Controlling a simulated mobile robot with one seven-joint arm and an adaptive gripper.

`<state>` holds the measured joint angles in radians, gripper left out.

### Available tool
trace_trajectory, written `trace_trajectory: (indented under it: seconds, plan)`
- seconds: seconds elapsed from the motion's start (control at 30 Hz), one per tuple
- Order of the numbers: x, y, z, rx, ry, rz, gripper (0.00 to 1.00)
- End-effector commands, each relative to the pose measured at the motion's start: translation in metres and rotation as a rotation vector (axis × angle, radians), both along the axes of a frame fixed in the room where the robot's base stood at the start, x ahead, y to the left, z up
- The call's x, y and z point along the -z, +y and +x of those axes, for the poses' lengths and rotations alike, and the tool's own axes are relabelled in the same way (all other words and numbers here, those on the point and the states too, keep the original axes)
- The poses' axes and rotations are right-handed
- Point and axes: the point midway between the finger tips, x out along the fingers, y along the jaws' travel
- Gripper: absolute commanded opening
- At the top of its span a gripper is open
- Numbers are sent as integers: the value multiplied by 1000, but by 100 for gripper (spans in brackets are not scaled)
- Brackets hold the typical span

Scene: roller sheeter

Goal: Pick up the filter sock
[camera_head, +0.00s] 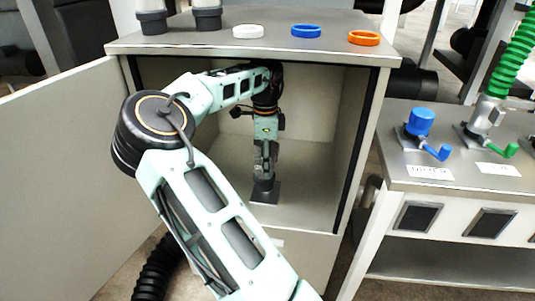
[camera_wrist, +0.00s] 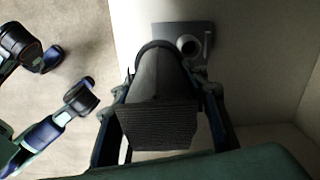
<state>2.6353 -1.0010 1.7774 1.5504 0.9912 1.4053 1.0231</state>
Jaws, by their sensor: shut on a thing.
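The filter sock appears to be the dark grey tapered piece (camera_wrist: 160,75) between my gripper's fingers in the wrist view, with a flat dark textured end (camera_wrist: 158,125) towards the camera. My gripper (camera_wrist: 168,88) is shut on it, one finger on each side. In the head view, my gripper (camera_head: 265,155) points down inside the open cabinet (camera_head: 320,185). A dark piece with a squarish lower end (camera_head: 265,191) shows below the fingers, near the cabinet floor. I cannot tell whether it touches the floor.
A grey plate with a round pipe end (camera_wrist: 189,45) lies just beyond the held piece. The cabinet door (camera_head: 60,145) stands open at left. White (camera_head: 248,31), blue (camera_head: 306,31) and orange (camera_head: 364,38) rings lie on top. A bench with valves (camera_head: 450,175) stands at right.

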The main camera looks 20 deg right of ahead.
Motion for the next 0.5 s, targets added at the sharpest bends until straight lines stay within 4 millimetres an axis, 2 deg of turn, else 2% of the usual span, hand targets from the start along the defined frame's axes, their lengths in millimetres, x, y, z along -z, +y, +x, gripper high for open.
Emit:
trace_trajectory:
  seconds: [0.3, 0.5]
  plan:
    - [-2, 39, -60, -2, 0, 1, 7]
    - [-1, 55, -88, -1, 0, 1, 7]
